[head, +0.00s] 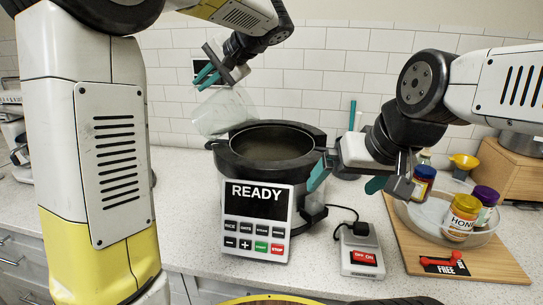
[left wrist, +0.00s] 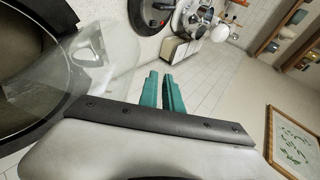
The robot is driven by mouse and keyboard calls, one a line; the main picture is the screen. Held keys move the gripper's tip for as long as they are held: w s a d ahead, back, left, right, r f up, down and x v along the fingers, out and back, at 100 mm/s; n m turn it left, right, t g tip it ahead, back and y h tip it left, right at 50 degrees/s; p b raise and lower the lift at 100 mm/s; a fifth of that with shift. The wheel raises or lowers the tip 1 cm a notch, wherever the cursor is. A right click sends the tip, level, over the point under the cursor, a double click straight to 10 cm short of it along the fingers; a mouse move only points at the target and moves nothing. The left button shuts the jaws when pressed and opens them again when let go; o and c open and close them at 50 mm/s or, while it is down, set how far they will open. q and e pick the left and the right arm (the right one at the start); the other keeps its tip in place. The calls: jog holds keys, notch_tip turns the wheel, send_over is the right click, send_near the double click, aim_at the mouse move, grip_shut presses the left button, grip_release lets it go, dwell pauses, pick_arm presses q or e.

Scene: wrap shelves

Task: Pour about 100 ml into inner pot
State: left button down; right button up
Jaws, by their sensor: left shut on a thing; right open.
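A clear cup (head: 222,112) is tilted at the left rim of the black cooker (head: 232,165), with its mouth toward the inner pot (head: 268,148). My left gripper (head: 206,76) is shut on the cup from above. In the left wrist view the teal fingers (left wrist: 162,90) sit beside the clear cup (left wrist: 122,52), and the dark cooker (left wrist: 22,125) fills the left side. I cannot tell how much liquid is in the cup or pot. My right gripper (head: 347,178) is open and empty at the cooker's right side. The cooker's panel (head: 257,195) reads READY.
A power switch box (head: 362,262) with a red rocker stands right of the cooker. A wooden board (head: 480,268) at the right bears a clear round tray (head: 415,218) with jars, including a honey jar (head: 460,214). The counter (head: 185,185) left of the cooker is clear.

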pick_arm(q)
jog(key=shift+w+a+r+n+h+b, duration=0.1)
jog(key=shift+a+r+n+h+b, duration=0.1)
jog(key=shift+a+h+b, duration=0.25)
jog(key=shift+a+r+n+h+b, duration=0.1)
jog(key=shift+a+r+h+b, duration=0.1)
jog(key=shift+a+h, duration=0.45)
jog(key=a+f+n+g+h+b, duration=0.1)
jog(key=a+f+h+b, duration=0.3)
jog(key=a+f+h, duration=0.2)
jog(key=shift+w+a+n+h, duration=0.35)
jog(key=shift+w+n+h, duration=0.05)
jog(key=shift+h, duration=0.7)
jog(key=shift+s, duration=0.1)
